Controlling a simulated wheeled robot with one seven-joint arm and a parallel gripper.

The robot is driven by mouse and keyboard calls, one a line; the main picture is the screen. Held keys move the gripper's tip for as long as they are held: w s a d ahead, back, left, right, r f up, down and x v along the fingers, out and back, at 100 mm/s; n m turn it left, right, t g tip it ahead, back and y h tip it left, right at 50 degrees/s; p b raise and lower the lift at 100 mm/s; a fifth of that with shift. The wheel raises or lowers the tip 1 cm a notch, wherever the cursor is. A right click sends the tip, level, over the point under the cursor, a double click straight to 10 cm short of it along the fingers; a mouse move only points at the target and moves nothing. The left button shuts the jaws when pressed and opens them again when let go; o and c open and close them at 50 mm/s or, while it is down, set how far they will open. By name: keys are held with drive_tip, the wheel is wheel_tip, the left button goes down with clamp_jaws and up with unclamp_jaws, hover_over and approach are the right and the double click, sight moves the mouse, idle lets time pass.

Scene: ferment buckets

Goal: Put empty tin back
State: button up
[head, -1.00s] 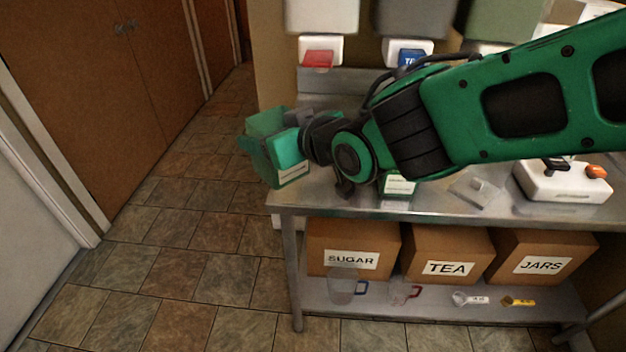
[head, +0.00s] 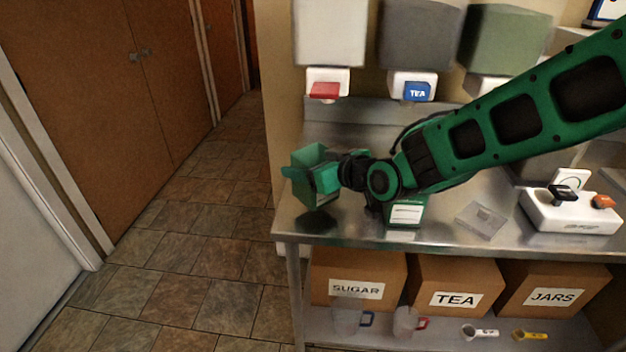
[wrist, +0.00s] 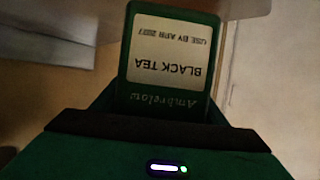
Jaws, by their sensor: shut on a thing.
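My gripper (head: 326,180) is shut on an open-topped green tin (head: 309,160), held at the left end of the steel bench. In the wrist view the tin (wrist: 170,106) carries a white label that reads BLACK TEA upside down. I cannot see inside the tin, and I cannot tell whether its base touches the bench. A second green box (head: 405,213) with a white label stands on the bench near the front edge, right of my gripper and partly below my arm.
The steel bench (head: 345,232) also holds a clear flat tray (head: 482,220) and a white scale-like device (head: 568,214). Dispensers with a red (head: 325,91) and a blue TEA front (head: 416,91) hang behind. Floor at left is clear.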

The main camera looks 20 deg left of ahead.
drive_tip(key=shift+f, duration=1.95)
drive_tip(key=shift+f, duration=0.1)
drive_tip(key=o, duration=1.2)
drive_tip(key=v, duration=1.2)
